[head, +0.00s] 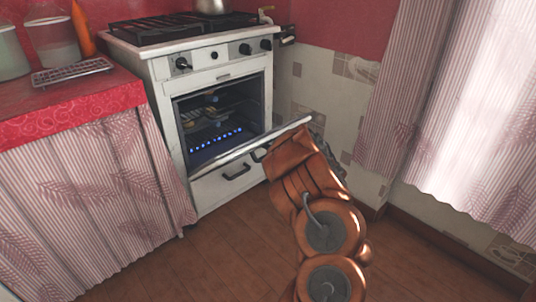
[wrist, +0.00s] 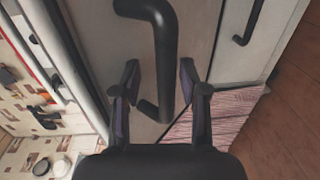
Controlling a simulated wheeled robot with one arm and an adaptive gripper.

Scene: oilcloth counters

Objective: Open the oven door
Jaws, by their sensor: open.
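The white oven (head: 222,80) stands at the back in the head view. Its door (head: 285,130) is partly open, tilted down toward me, and the lit inside with a rack and a row of blue flames shows. In the wrist view the black door handle (wrist: 166,50) runs between the two fingers of my gripper (wrist: 160,68). The fingers are apart, one on each side of the handle; I cannot tell whether either touches it. In the head view my copper arm hides the gripper and part of the door.
A drawer with a black handle (head: 236,171) is below the oven door. A red-topped counter (head: 70,110) with a striped curtain stands at the left. A tiled wall and striped curtains (head: 430,90) are at the right. Wooden floor (head: 215,260) in front is clear.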

